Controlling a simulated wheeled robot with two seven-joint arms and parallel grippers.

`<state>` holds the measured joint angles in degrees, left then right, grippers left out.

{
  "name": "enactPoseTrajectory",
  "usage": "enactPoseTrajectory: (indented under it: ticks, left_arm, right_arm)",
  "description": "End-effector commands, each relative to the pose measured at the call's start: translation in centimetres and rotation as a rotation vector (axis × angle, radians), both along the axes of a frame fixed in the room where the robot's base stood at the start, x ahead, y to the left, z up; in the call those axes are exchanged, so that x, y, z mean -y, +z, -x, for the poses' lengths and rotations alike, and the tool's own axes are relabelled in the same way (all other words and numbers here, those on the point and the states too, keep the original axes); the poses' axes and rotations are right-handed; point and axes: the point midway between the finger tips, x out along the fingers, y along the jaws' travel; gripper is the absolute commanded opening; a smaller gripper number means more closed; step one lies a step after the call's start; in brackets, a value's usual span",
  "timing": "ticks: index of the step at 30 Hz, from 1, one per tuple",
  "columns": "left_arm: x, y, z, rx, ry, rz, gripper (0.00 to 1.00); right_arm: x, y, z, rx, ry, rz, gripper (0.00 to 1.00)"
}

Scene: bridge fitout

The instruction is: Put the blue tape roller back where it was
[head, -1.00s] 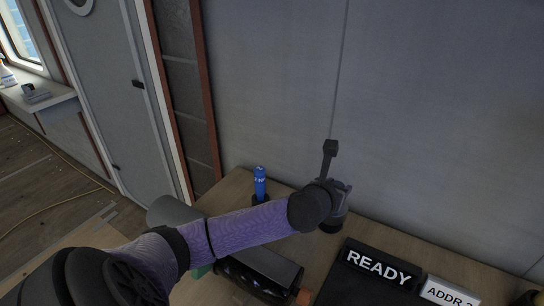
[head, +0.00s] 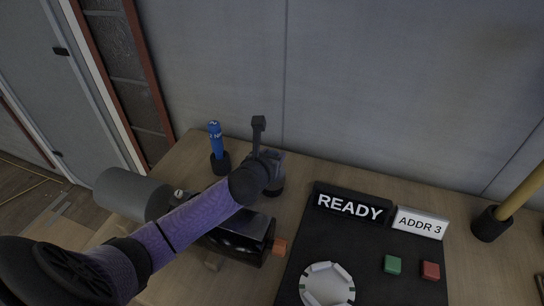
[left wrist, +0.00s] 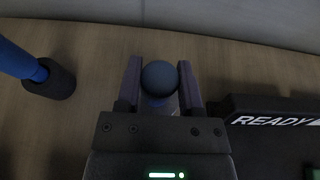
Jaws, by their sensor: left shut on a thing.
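My left gripper (head: 273,176) is over the wooden table near the wall, pointing down. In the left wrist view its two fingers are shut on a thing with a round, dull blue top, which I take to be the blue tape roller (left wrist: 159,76). Its lower part is hidden by the gripper. A dark round shape like a holder shows just under the gripper in the head view; I cannot tell whether the roller sits in it. My right gripper is not in view.
A bright blue cylinder (head: 215,139) stands upright in a black holder (head: 220,163) to the left. A black panel (head: 310,240) with a READY sign (head: 349,207), a dial (head: 328,285) and buttons lies right. A yellow rod (head: 522,190) stands in another holder far right.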

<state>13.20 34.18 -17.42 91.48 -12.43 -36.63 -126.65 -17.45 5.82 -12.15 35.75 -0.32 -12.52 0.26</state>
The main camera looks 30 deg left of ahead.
Motion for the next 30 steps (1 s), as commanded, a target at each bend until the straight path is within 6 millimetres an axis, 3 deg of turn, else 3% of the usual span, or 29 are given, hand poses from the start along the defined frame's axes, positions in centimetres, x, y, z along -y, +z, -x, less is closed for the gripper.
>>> enactPoseTrajectory:
  ticks: [2,3,7,17,20,24,30]
  left_arm:
    - [0.0,-0.2,0.0,0.001,0.0,0.0,0.0]
    - [0.0,-0.2,0.0,-0.001,0.0,0.0,0.56]
    - [0.0,-0.2,0.0,0.0,0.0,0.0,0.83]
    - [0.0,0.3,0.1,0.0,-0.001,0.0,0.83]
    - [0.4,1.1,1.7,-0.003,-0.002,-0.001,0.83]
    - [1.3,2.7,5.2,-0.003,-0.003,0.0,0.83]
    - [2.2,4.2,9.2,-0.002,-0.001,0.0,0.83]
  right_arm:
    - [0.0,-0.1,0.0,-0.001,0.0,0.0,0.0]
    - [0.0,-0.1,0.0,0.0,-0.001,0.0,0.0]
    - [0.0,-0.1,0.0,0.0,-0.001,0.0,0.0]
    - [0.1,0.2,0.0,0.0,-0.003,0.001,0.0]
    - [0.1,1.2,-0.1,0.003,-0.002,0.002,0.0]
    - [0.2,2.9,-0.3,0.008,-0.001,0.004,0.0]
    - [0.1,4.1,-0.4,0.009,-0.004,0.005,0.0]
